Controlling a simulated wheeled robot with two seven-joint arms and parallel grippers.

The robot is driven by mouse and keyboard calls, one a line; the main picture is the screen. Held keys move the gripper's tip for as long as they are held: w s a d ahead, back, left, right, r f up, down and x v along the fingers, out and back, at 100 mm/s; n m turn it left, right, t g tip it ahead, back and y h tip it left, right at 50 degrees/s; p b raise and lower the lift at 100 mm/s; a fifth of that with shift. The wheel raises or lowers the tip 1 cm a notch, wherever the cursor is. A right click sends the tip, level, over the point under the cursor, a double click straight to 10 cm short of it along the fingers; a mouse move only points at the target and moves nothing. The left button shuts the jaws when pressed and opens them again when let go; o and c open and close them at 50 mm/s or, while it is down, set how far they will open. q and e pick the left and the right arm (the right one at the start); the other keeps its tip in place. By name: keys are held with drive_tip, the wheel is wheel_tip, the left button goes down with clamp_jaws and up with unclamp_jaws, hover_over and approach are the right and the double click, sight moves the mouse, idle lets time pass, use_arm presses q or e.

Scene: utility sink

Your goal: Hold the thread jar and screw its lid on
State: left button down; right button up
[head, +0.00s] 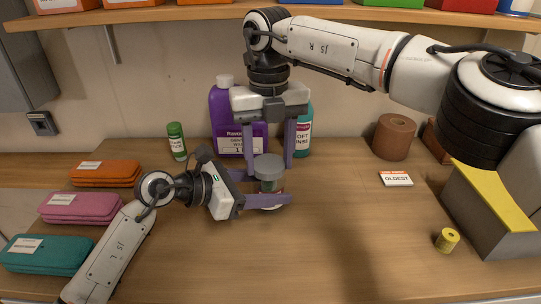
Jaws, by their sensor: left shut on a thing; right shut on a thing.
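The thread jar (269,186) stands near the middle of the table, small and partly hidden by fingers; green and some red show at its body. A grey round lid (268,163) is at its top and looks level. I cannot tell whether it is threaded on or only resting there. My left gripper (272,193) comes in from the left, low, and is shut on the jar body. My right gripper (269,170) points down from above, its two purple fingers on either side of the lid, shut on it.
A purple bottle (224,108), a teal bottle (303,140) and a green-capped bottle (177,142) stand behind. Orange (105,175), pink (80,207) and teal (45,255) cases lie left. A yellow spool (447,240), card (396,179) and brown roll (394,137) are right. The front middle is clear.

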drive_tip(key=m, duration=0.6)
drive_tip(key=shift+a+m, duration=0.2)
drive_tip(key=shift+m, duration=0.2)
drive_tip(key=m, duration=0.6)
drive_tip(key=shift+w+a, duration=0.1)
drive_tip(key=shift+w, duration=0.05)
drive_tip(key=m, duration=0.7)
drive_tip(key=shift+w, duration=0.15)
drive_tip(key=m, duration=0.4)
drive_tip(key=shift+w, duration=0.1)
drive_tip(key=m, duration=0.3)
drive_tip(key=shift+w, duration=0.1)
drive_tip(key=o, duration=1)
